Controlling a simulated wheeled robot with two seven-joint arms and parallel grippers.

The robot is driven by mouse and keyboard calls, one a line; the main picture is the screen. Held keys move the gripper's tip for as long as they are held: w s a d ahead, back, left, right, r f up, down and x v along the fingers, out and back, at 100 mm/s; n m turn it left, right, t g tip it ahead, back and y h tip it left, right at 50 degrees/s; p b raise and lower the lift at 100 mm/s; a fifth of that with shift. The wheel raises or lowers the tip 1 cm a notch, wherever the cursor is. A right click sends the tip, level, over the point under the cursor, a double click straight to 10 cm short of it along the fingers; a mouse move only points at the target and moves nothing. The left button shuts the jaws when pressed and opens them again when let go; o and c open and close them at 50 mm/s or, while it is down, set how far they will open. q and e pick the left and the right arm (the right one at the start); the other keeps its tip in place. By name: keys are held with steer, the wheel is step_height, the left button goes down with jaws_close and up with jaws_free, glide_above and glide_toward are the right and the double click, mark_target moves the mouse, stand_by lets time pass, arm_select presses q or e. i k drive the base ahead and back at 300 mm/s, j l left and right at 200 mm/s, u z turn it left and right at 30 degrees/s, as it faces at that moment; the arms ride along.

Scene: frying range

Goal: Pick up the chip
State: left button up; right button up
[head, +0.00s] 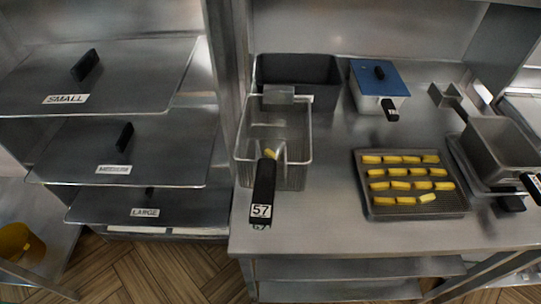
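The last chip in the front row (427,197) is slightly turned. A wire fry basket (309,150) stands to the left of the tray, with its black handle (263,190) labelled 57 towards me. One yellow piece (269,153) shows inside the basket, by the handle end. Neither of my grippers is in the head view.
A container with a blue lid (368,76) stands behind the tray. A metal bin (500,148) is at the right. Lidded shelves marked SMALL (65,99), medium and LARGE (145,212) are left. The steel counter (330,215) is bare between basket and tray.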

mark_target(421, 201)
steer(key=z, duration=1.35)
